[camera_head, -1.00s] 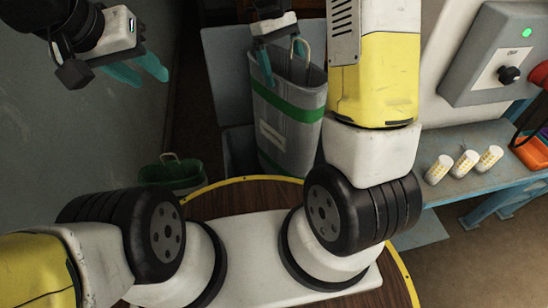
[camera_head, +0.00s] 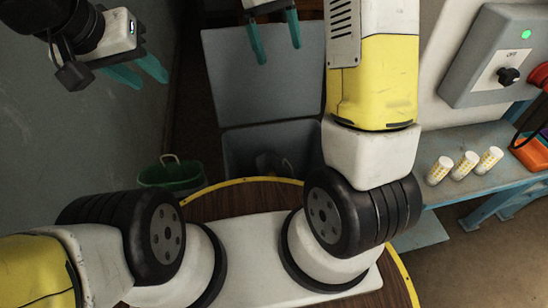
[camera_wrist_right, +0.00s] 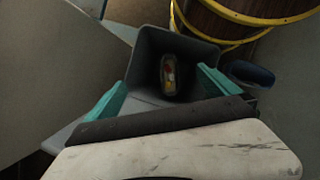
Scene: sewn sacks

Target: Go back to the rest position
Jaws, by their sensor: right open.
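My right gripper (camera_head: 275,42) is open and empty at the top of the head view, its two teal fingers wide apart. In the right wrist view its fingers (camera_wrist_right: 160,92) frame the grey bin (camera_wrist_right: 140,58) beyond them. My left gripper (camera_head: 138,74) hangs at the upper left, empty, its teal fingers apart with a narrow gap. The grey bin (camera_head: 235,150) stands open below my right gripper. A small, unclear object with red and yellow in it (camera_wrist_right: 169,76) lies deep inside; the head view shows only a dark shape there.
A grey panel (camera_head: 262,85) stands behind the bin. A dark green bucket (camera_head: 172,174) is left of it. At the right are a blue bench (camera_head: 455,195) with three patterned white cylinders (camera_head: 466,165), an orange tray (camera_head: 533,150) and a grey control box (camera_head: 495,60).

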